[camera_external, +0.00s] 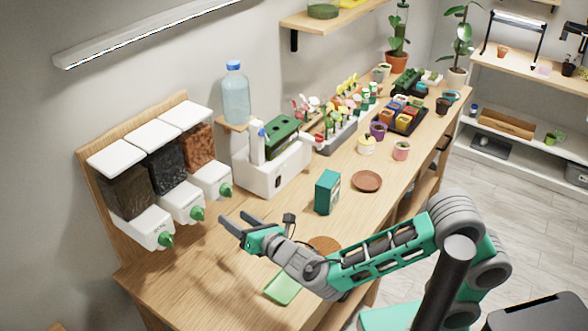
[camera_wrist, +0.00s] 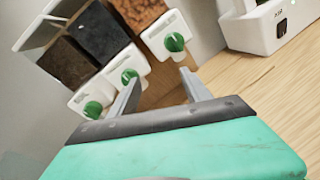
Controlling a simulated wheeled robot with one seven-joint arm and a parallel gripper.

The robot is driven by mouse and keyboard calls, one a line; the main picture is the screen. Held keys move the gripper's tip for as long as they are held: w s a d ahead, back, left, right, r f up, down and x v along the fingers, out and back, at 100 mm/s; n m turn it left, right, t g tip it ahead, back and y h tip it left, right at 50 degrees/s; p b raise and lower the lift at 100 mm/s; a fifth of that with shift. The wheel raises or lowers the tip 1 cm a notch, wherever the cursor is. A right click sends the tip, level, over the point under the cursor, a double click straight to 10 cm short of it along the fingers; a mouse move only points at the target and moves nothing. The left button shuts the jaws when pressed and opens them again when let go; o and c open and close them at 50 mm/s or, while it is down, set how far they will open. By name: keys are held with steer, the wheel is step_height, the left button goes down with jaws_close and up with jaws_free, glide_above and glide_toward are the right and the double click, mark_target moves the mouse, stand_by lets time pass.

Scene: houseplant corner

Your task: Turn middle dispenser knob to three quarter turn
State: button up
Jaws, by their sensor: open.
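Three wall dispensers stand side by side on a wooden backboard, each with a white lid and a green knob. The middle dispenser (camera_external: 168,166) holds dark contents, and its green knob (camera_external: 197,213) points outward at the front. In the wrist view the middle knob (camera_wrist: 129,76) is just beyond the left finger. My gripper (camera_external: 234,225) is open and empty, in front of the dispensers and to the right of the middle knob, apart from it. In the wrist view the fingers of my gripper (camera_wrist: 160,82) spread apart, with the right dispenser's knob (camera_wrist: 175,42) beyond them.
The left knob (camera_external: 166,240) and right knob are close on either side. A white machine (camera_external: 268,178) stands right of the dispensers. A teal box (camera_external: 327,192), a brown saucer (camera_external: 367,181) and a green tray (camera_external: 284,288) are on the bench (camera_external: 220,275). Bare wood lies before the dispensers.

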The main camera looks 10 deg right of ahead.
mark_target(203, 216)
steer(key=s+a+r+n+y, duration=0.1)
steer(key=s+a+n+y, duration=0.1)
steer(key=s+a+n, duration=0.25)
steer(key=shift+m, duration=0.45)
steer(key=x, duration=0.3)
steer(key=p+x, duration=0.1)
steer(key=x, duration=0.3)
steer(key=shift+w+d, duration=0.25)
steer(key=shift+c, duration=0.2)
jaws_close()
